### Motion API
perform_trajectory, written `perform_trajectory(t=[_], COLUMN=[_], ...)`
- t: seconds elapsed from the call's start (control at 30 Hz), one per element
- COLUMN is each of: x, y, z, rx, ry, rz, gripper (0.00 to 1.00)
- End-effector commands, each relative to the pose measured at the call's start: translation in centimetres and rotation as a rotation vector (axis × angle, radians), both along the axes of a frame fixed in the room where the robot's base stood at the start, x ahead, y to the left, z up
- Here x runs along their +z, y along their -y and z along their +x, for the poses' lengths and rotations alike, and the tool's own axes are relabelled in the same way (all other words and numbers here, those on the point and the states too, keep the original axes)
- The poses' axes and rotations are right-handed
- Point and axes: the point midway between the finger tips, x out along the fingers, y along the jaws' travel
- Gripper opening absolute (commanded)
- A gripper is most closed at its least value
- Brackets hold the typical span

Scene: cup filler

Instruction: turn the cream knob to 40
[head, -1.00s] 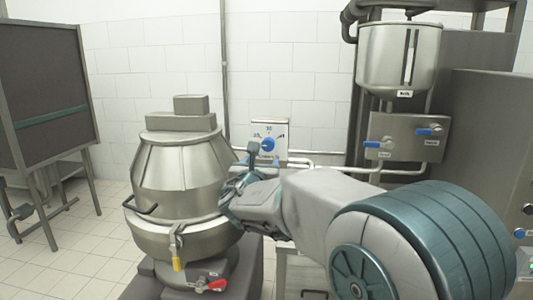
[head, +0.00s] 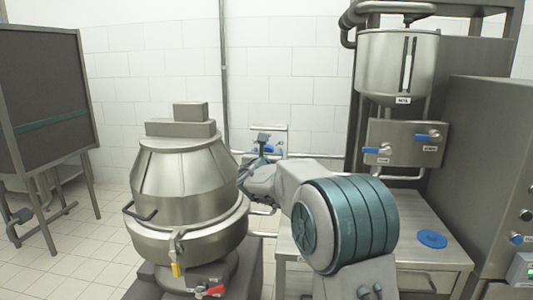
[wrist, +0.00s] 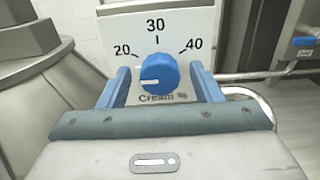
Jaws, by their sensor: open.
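The blue cream knob (wrist: 158,72) sits on a white plate (wrist: 195,18) marked 20, 30 and 40, with "Cream %" printed beneath. Its white pointer line points left, below the 20 mark. My gripper (wrist: 161,67) is open, with one blue finger on the left of the knob and one on the right. Gaps show between the fingers and the knob, and I cannot tell whether either touches. In the head view my gripper (head: 260,152) is in front of the plate (head: 278,135) and hides most of the knob.
A large steel vessel (head: 185,185) stands close to the left of my arm. A steel table (head: 425,255) with a blue disc (head: 432,239) is on the right. A valve panel with blue handles (head: 405,142) and pipes is behind it.

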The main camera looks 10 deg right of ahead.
Motion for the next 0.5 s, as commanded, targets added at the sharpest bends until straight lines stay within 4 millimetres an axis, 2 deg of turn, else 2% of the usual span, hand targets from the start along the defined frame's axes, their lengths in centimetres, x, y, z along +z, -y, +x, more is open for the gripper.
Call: perform_trajectory(t=[0.27, 0.33, 0.43, 0.5], x=[-0.07, -0.06, -0.06, -0.06], y=[0.03, 0.02, 0.02, 0.02], z=[0.17, 0.16, 0.16, 0.15], rx=[0.001, 0.001, 0.001, 0.001], ry=[-0.001, -0.001, -0.001, -0.001], rz=[0.0, 0.0, 0.0, 0.0], gripper=[0.59, 0.45, 0.17, 0.14])
